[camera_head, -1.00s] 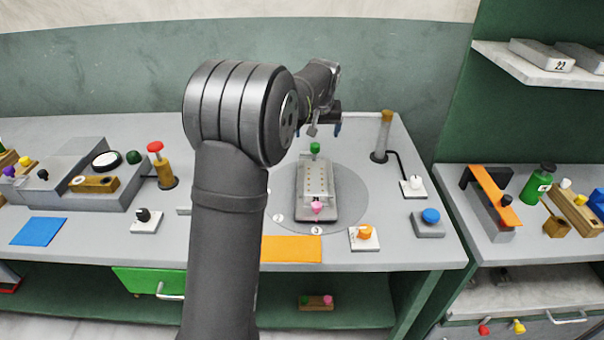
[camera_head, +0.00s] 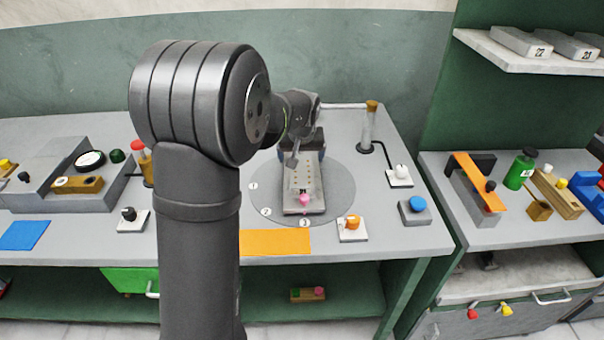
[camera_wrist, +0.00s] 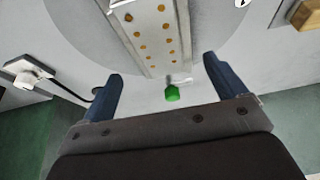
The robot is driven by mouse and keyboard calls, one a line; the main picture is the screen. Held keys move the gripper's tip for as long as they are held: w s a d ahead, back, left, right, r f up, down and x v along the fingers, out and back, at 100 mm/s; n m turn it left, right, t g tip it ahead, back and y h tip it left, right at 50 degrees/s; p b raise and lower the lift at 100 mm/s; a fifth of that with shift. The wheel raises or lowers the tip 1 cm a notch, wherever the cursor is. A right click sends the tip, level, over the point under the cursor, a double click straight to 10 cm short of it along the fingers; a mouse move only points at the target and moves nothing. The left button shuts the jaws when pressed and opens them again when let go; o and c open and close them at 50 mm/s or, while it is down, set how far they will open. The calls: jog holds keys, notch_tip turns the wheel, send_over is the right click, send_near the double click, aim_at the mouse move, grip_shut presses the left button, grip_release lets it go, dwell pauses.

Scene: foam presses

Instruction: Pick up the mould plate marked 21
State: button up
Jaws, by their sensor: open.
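A pale grey mould plate (camera_head: 303,203) with rows of brass-coloured dots and a pink knob at its near end lies on the round grey disc (camera_head: 340,205). Its small number label is too small to read surely. My gripper (camera_head: 308,153) is at the far end of this plate, and the arm partly hides it. In the wrist view my gripper (camera_wrist: 162,68) is open and empty, with blue fingers apart on either side of the plate's (camera_wrist: 150,35) green-knobbed end. On the upper right shelf (camera_head: 480,42) lie grey plates: one marked 22 (camera_head: 520,40) and one apparently marked 21 (camera_head: 570,46).
An orange knob switch (camera_head: 352,224), a blue button (camera_head: 416,206) and a white knob box (camera_head: 399,175) stand right of the disc. A post (camera_head: 369,125) stands behind. An orange mat (camera_head: 275,242) lies in front. An orange-topped fixture (camera_head: 475,180) is on the right bench.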

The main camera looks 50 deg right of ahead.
aim_at(302, 169)
jog(key=shift+x, duration=3.85)
jog(key=shift+s+d, duration=0.1)
jog(key=shift+s, duration=0.05)
jog(key=c, duration=1.3)
jog(key=shift+c, duration=0.9)
jog(key=shift+r, duration=0.15)
